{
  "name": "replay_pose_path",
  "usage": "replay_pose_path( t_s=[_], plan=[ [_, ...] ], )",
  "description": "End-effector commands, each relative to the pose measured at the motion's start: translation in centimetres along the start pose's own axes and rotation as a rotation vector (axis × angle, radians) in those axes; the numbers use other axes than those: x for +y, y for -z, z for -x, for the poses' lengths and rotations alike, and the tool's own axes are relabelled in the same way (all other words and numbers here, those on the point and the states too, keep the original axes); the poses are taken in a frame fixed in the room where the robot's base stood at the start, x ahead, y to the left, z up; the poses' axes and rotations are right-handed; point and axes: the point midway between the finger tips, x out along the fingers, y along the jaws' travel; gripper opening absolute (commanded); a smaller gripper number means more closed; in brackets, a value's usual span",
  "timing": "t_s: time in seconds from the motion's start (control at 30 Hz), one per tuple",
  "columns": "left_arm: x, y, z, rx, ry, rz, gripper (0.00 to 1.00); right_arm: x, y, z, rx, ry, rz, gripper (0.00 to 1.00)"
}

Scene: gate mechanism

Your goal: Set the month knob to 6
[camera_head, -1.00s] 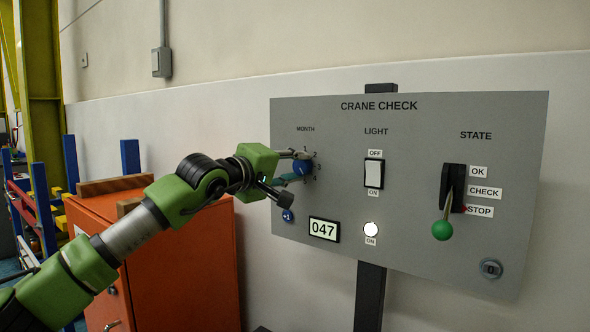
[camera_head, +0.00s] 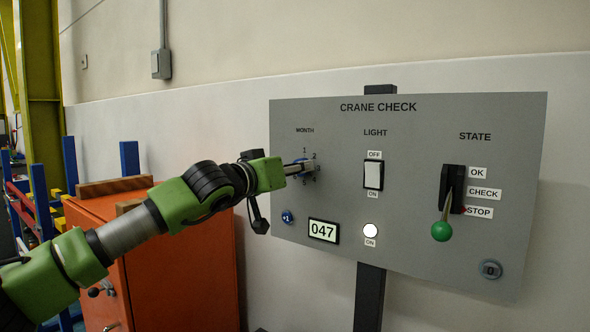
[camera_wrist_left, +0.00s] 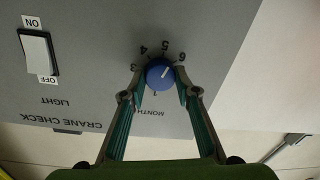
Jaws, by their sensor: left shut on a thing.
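The blue month knob (camera_wrist_left: 160,74) sits on the grey CRANE CHECK panel (camera_head: 400,215), under the label MONTH. My left gripper (camera_wrist_left: 160,80) is shut on the knob, one finger on each side. In the head view my left gripper (camera_head: 303,168) reaches the panel from the left and mostly hides the knob. The wrist view is upside down. There the knob's white mark points to the upper right, roughly toward the printed 6 (camera_wrist_left: 182,57). The 3, 4 and 5 also show around it. My right gripper is not in view.
The panel also has a white light switch (camera_head: 373,174), a lit round lamp (camera_head: 371,230), a display (camera_head: 323,230) reading 047, a small blue +1 button (camera_head: 287,217) and a state lever with a green ball (camera_head: 442,231). An orange cabinet (camera_head: 180,270) stands behind my left arm.

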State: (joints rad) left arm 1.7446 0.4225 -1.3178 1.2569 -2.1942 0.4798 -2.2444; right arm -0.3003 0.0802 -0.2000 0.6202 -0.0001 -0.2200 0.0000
Motion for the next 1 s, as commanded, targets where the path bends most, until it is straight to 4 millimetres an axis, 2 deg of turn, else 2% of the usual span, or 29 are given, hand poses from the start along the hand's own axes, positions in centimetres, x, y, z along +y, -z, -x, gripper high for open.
replay_pose_path(
  t_s=[0.2, 0.5, 1.0],
  plan=[
    [-0.07, -0.42, -0.07, 0.005, 0.004, -0.191, 0.07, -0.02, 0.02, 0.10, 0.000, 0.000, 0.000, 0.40],
    [-0.13, -0.55, -0.08, 0.016, 0.006, -0.381, 0.07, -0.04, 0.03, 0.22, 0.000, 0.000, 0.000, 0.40],
    [-0.15, -0.67, -0.10, 0.021, 0.006, -0.480, 0.07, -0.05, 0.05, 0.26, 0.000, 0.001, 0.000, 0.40]
  ],
)
